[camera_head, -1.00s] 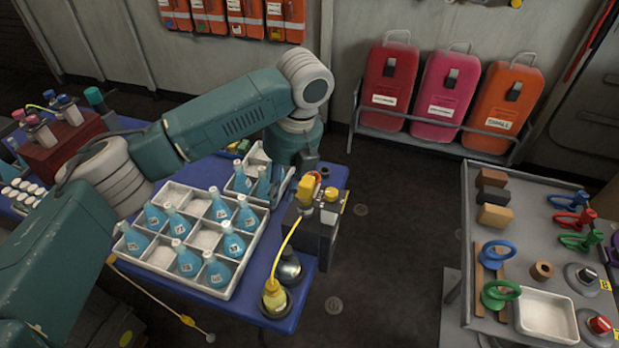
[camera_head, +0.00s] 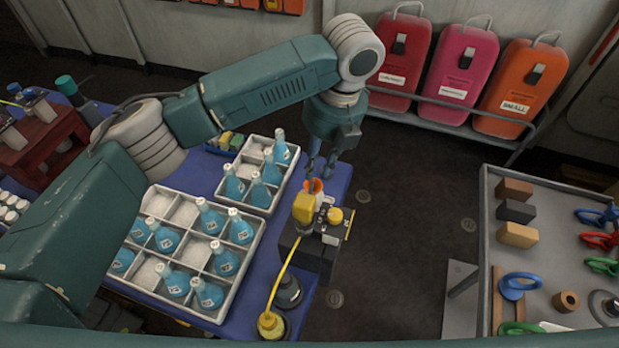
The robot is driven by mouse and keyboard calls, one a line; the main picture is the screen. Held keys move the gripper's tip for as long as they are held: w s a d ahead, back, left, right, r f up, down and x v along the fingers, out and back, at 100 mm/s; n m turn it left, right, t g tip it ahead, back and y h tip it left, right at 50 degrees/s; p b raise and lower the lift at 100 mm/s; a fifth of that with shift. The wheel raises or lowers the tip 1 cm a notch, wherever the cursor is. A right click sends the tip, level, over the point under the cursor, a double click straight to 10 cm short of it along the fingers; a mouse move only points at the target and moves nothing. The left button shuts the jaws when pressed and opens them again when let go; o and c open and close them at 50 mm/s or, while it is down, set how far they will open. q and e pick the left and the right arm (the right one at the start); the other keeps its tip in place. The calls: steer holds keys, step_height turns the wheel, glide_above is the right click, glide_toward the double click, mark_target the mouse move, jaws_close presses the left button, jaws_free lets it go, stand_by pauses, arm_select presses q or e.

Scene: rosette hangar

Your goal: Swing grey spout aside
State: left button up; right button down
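A dark dispenser block (camera_head: 306,250) stands at the right edge of the blue table. On its top are a yellow head (camera_head: 304,208), a second yellow cap (camera_head: 334,216) and a small orange and white part (camera_head: 313,186). Small grey parts sit between the yellow pieces; I cannot clearly tell which is the grey spout. My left gripper (camera_head: 320,172) points down just behind and above the block, close to the orange part. Its dark fingers look apart with nothing between them; contact cannot be told. My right gripper is not in view.
A yellow hose runs from the yellow head to a yellow-capped flask (camera_head: 270,325). White crates (camera_head: 208,312) of blue flasks stand left of the block. A grey bench (camera_head: 487,215) with blocks and rings is at the right, with dark floor between. Coloured canisters (camera_head: 462,65) line the wall.

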arm_select(q)
steer(key=f, duration=0.2)
steer(key=a+f+p, duration=0.1)
steer(key=f, duration=0.5)
steer(key=shift+s+a+f+p, duration=0.15)
steer(key=shift+s+a+p, duration=0.1)
steer(key=shift+a+p, duration=0.1)
steer(key=shift+f, duration=0.7)
jaws_close()
